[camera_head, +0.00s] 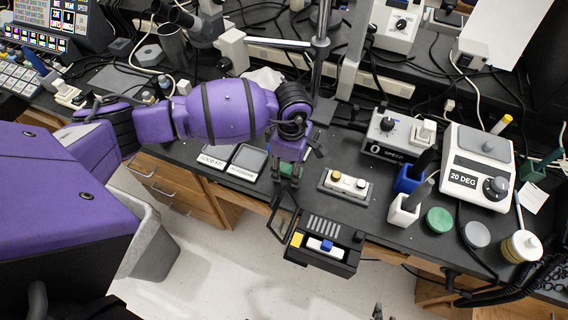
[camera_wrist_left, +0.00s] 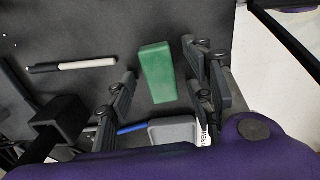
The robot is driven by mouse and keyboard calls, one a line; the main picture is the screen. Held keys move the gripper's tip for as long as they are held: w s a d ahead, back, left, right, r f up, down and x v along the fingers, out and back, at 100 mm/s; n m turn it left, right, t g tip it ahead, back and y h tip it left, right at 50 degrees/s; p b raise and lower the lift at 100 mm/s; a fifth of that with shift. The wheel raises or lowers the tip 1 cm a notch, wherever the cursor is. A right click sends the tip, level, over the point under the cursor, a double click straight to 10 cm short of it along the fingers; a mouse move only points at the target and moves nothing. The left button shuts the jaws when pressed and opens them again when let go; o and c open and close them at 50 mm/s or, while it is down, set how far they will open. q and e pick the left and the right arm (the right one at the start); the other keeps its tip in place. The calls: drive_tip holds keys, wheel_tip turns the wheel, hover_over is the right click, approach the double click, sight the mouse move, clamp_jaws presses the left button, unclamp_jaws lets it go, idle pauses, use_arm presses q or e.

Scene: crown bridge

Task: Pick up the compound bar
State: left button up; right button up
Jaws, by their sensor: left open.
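The compound bar, a green tapered block (camera_wrist_left: 156,72), lies on the dark bench in the left wrist view. In the head view a bit of green (camera_head: 288,169) shows under my left gripper, mostly hidden by it. My left gripper (camera_head: 290,158) points down above the bench near its front edge. In the left wrist view my left gripper (camera_wrist_left: 163,88) is open, with its fingers on either side of the bar and no clear contact. A small grey tip at the head view's bottom edge may be my right gripper (camera_head: 379,313); its state cannot be made out.
Two labelled trays (camera_head: 247,161) lie left of the gripper. A small stand with two knobs (camera_head: 345,186) is to the right. A black caddy (camera_head: 325,252) sticks out at the bench front. A marker (camera_wrist_left: 72,65) lies left in the wrist view.

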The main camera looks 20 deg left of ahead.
use_arm(q)
clamp_jaws()
idle(0.3)
